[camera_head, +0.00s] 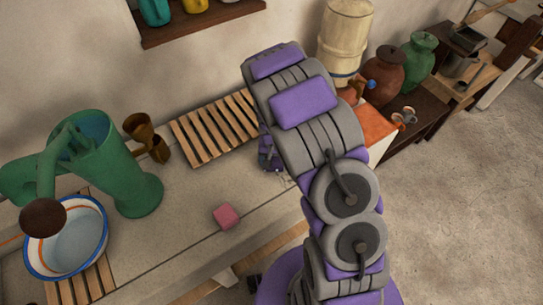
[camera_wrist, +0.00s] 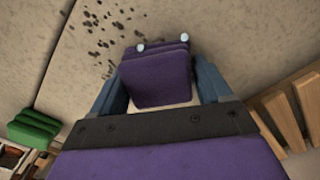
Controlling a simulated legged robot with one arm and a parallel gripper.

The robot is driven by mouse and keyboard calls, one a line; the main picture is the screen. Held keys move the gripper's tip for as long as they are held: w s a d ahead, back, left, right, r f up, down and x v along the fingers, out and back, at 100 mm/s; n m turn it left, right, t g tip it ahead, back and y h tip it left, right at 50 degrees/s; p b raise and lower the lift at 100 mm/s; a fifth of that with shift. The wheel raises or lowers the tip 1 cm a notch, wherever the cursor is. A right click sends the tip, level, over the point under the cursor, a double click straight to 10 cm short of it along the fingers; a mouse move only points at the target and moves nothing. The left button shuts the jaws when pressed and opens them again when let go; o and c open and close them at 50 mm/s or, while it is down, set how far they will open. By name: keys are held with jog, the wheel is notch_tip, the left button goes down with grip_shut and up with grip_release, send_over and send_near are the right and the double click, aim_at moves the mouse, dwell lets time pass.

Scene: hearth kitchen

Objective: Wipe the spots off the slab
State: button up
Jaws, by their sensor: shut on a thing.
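The pale stone slab (camera_head: 185,235) runs along the wall, and it fills the upper part of the wrist view (camera_wrist: 230,30). Dark spots (camera_wrist: 105,28) lie scattered on it, up and left of my gripper in the wrist view. The thing's far edge is close to the spots. Whether it touches the slab is unclear.
A pink block (camera_head: 226,216) lies on the slab. A wooden rack (camera_head: 215,127) stands by the wall. A green thing (camera_wrist: 35,127) shows in the wrist view.

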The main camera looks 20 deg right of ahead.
aim_at(292, 191)
jog(key=shift+s, duration=0.9)
jog(key=shift+s+d+f, duration=0.1)
jog(key=shift+s+d, duration=0.25)
jog(key=shift+s, duration=0.4)
jog(key=shift+s+d, duration=0.3)
jog(key=shift+s, duration=0.45)
jog(key=shift+s+d+b, duration=0.15)
jog(key=shift+s+d, duration=0.15)
jog(key=shift+s, duration=0.6)
jog(key=shift+s+d+b, duration=0.15)
jog(key=shift+s+d, duration=0.1)
jog(key=shift+s, duration=0.6)
jog(key=shift+s+d, duration=0.25)
jog(key=shift+s, duration=0.5)
jog(key=shift+s+d, duration=0.2)
jog(key=shift+s, duration=0.7)
